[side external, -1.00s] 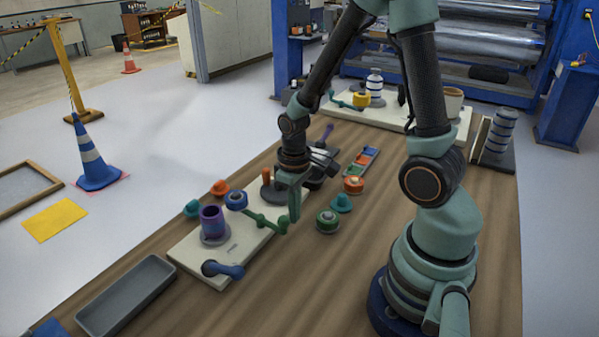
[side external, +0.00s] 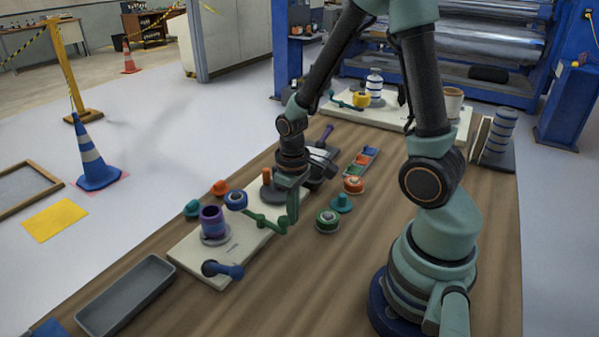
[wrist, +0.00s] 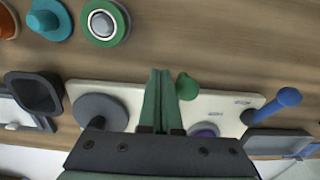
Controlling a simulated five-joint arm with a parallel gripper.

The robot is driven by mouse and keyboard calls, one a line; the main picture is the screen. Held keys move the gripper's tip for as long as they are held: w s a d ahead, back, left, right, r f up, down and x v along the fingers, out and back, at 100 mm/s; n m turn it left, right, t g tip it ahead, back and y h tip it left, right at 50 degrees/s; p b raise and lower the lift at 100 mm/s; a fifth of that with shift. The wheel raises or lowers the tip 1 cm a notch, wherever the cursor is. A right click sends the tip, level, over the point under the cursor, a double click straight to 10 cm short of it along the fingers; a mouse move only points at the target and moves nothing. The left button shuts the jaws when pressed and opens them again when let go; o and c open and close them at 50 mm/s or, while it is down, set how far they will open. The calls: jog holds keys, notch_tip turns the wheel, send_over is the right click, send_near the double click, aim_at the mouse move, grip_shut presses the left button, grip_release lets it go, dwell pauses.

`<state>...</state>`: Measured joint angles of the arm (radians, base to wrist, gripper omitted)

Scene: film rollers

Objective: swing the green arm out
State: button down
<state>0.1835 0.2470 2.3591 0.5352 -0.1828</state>
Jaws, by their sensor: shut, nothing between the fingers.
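The green arm (side external: 265,221) is a short green bar with a round knob at its outer end, on the cream board (side external: 197,262) nearest the side camera. Its knob points toward the right edge of the board. My gripper (side external: 293,221) is shut and empty, pointing down right beside the knob. In the wrist view, my gripper's two green fingers (wrist: 160,75) lie together and the knob of the green arm (wrist: 187,87) shows just right of them. I cannot tell whether they touch. The rest of the green arm is hidden behind the fingers in the wrist view.
A purple roller (side external: 212,222) and a blue arm (side external: 224,269) are on the same board. A green-ringed spool (side external: 327,220) and a teal knob (side external: 342,203) stand on the table to the right. A grey tray (side external: 125,297) lies front left.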

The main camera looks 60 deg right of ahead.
jog(key=shift+s+a, duration=0.1)
jog(key=shift+a, duration=0.85)
jog(key=shift+d, duration=0.2)
jog(key=shift+s+d, duration=0.25)
jog(key=shift+d, duration=0.15)
notch_tip(320, 180, up, 7)
dwell(0.5)
jog(key=a+r+t, duration=0.2)
jog(key=r, duration=0.4)
jog(key=a+r+t, duration=0.2)
jog(key=r+t, duration=0.1)
jog(key=r, duration=0.4)
jog(key=shift+s+a+r+t, duration=0.2)
jog(key=shift+a+t, duration=0.1)
jog(key=shift+a, duration=0.1)
dwell(0.5)
